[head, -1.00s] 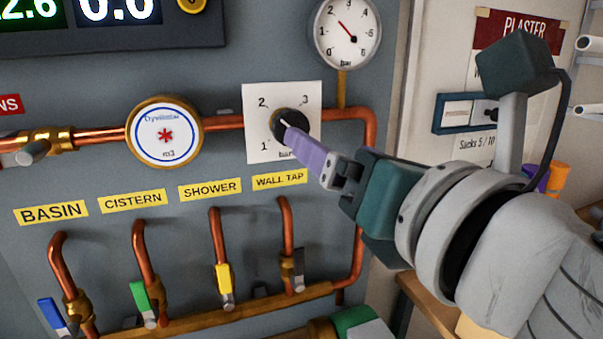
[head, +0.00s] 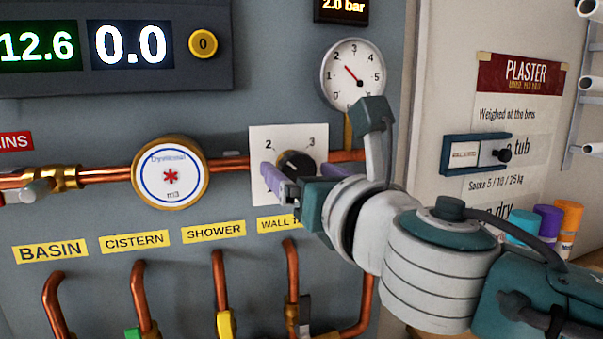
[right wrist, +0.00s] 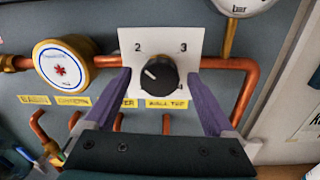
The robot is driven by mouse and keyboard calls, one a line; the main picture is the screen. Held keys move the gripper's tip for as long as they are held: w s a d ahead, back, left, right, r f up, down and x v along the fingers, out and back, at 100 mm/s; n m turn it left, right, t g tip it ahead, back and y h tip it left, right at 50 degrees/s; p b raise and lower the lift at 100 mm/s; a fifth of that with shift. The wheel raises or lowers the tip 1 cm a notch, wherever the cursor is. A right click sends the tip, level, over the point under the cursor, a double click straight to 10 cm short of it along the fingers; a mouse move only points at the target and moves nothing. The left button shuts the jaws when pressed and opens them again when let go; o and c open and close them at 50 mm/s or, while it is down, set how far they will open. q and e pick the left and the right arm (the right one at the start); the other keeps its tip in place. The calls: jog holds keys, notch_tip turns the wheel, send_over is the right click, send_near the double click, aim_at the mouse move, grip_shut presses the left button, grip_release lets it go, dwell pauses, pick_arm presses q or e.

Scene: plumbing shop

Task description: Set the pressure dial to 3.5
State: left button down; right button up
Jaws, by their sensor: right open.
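The pressure dial is a round black knob (head: 294,162) on a white square plate (head: 261,143) on the grey panel. The right wrist view shows the knob (right wrist: 159,74) with its white mark pointing up and left, towards the 2. The right wrist view shows a gap between each finger of this gripper (right wrist: 161,76) and the knob. My left gripper is out of view.
A round gauge (head: 353,74) above right reads about 2, and a display (head: 342,6) reads 2.0 bar. A copper pipe (head: 232,163) runs behind the plate. A brass-rimmed meter (head: 169,172) is to the left. Valve pipes stand below.

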jog(key=c, duration=1.4)
